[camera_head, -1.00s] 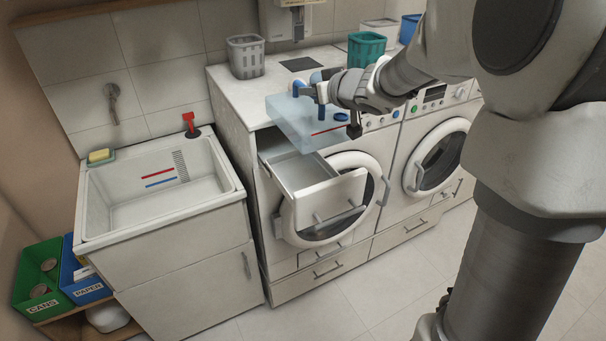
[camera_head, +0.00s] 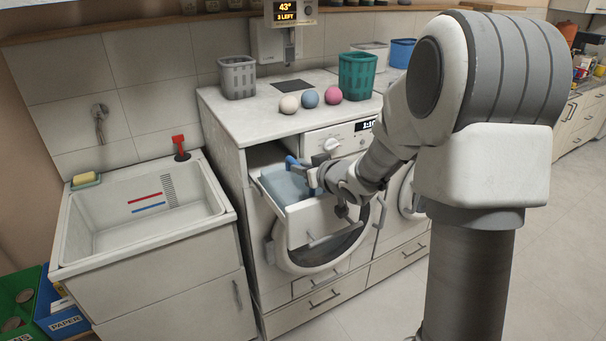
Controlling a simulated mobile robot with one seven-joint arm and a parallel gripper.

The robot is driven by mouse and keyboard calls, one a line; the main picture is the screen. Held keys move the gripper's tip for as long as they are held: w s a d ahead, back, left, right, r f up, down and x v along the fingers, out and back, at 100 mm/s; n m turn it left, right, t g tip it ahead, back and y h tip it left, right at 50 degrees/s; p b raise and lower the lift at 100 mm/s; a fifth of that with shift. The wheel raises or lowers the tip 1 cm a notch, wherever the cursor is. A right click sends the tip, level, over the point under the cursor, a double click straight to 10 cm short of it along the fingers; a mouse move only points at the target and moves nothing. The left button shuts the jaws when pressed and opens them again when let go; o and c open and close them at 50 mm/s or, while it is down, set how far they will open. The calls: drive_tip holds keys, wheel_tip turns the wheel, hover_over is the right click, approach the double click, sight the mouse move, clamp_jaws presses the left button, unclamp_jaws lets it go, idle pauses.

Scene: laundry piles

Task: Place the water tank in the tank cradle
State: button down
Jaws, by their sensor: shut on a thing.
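The water tank (camera_head: 283,186), a translucent pale-blue box, sits low within the walls of the pulled-out white drawer (camera_head: 314,223), which looks like the tank cradle. Its top shows above or about level with the drawer rim. I cannot tell whether its base rests on the drawer floor. My gripper (camera_head: 305,176) is shut on the tank at its blue handle, over the drawer. The gripper and wrist hide the tank's right part.
The drawer juts out from the left machine, above its round door (camera_head: 320,252). Three balls, including a pink one (camera_head: 333,95), lie on the countertop near a grey basket (camera_head: 238,77) and a teal basket (camera_head: 358,76). A sink (camera_head: 140,215) stands left.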

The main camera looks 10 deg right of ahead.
drive_tip(key=shift+f, duration=0.3)
drive_tip(key=shift+f, duration=0.15)
drive_tip(key=c, duration=0.8)
unclamp_jaws()
drive_tip(key=shift+r, duration=0.25)
drive_tip(key=p+v, duration=0.1)
drive_tip(key=v, duration=1.1)
